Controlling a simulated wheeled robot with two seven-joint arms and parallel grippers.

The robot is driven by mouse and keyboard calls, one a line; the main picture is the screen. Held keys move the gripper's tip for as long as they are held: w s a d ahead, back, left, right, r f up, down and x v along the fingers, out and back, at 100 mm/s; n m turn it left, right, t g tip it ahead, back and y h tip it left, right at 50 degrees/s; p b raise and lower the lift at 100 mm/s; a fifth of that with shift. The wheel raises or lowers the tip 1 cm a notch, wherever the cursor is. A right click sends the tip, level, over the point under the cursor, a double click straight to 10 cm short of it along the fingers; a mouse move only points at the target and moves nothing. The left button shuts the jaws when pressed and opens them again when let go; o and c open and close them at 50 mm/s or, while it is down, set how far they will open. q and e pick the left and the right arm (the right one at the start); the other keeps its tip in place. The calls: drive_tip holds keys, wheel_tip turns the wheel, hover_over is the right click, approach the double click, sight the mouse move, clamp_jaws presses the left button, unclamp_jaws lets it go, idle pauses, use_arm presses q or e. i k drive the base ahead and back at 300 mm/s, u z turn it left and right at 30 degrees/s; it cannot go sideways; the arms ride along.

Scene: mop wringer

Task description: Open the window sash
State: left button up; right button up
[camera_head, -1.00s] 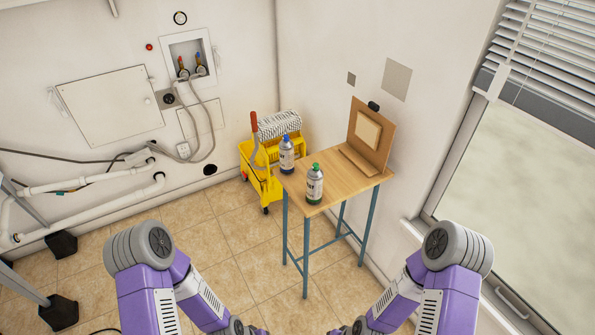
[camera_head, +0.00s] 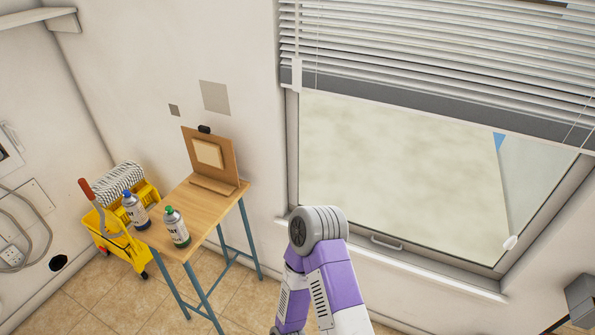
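The window sash (camera_head: 400,170) fills the right half of the head view, a large pane in a grey frame. Its bottom rail (camera_head: 440,254) carries a small pale handle (camera_head: 386,242) near the left. The rail appears to lie down against the sill (camera_head: 440,275). White blinds (camera_head: 420,50) cover the top of the window. One of my purple and grey arms rises at the bottom centre, below and left of the handle. Its gripper is out of frame, and neither gripper can be seen.

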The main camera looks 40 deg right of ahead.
sight(583, 164)
drive_tip(key=z, duration=2.15)
drive_tip(key=k, duration=0.25)
drive_tip(key=z, duration=0.9)
drive_tip(key=i, duration=1.35)
drive_tip(key=u, duration=0.6)
